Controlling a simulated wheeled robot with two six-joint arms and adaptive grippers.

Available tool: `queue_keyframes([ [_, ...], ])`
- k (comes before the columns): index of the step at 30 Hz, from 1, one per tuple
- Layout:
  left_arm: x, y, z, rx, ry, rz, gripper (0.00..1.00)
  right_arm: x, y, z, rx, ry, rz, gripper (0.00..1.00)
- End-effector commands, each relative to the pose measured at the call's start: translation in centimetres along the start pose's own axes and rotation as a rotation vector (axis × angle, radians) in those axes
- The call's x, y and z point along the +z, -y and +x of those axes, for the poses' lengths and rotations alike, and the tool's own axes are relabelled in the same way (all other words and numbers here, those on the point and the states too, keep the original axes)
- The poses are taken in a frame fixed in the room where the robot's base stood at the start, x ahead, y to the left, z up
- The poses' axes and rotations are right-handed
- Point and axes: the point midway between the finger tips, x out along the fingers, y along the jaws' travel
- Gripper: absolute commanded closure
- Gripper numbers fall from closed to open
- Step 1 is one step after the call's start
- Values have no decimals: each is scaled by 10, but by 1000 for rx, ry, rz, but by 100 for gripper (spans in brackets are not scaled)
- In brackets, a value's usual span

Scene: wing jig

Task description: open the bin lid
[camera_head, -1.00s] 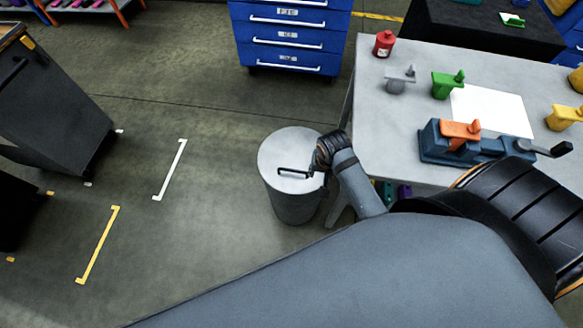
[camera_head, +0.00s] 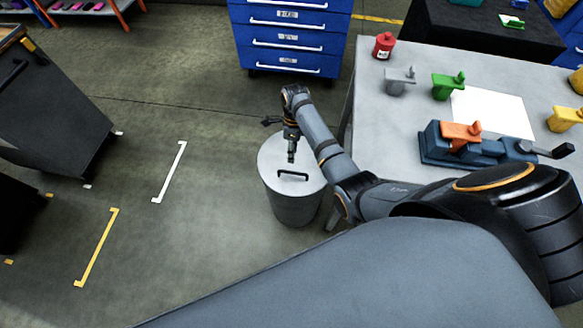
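The bin (camera_head: 293,208) is a grey metal cylinder standing on the floor left of the table. Its round lid (camera_head: 280,160) lies flat on top, with a dark bar handle (camera_head: 293,174) across it. My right gripper (camera_head: 291,158) points down above the lid, just behind the handle in the picture. A gap between gripper and handle seems to show, but its height is unclear. The fingers are too small to tell open from shut. My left gripper is not in view.
A grey table (camera_head: 400,130) with a red bottle (camera_head: 384,45), coloured parts and a blue fixture (camera_head: 470,148) stands right of the bin. A blue drawer cabinet (camera_head: 290,45) is behind. A dark cabinet (camera_head: 55,100) is at left. Floor left of the bin is clear.

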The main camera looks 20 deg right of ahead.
Motion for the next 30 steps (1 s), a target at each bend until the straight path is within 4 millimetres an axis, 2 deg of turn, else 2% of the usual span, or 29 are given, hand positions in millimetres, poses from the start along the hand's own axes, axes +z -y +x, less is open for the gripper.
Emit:
queue_keyframes([
  [6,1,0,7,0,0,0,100,0,-1,50,3,-2,-2,65],
  [12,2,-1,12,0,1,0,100,0,0,81,1,-1,-2,65],
  [16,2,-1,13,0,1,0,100,0,0,89,0,0,-2,65],
  [24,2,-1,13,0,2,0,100,0,0,90,-1,0,-3,66],
  [30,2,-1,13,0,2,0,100,0,0,90,-1,0,-3,93],
])
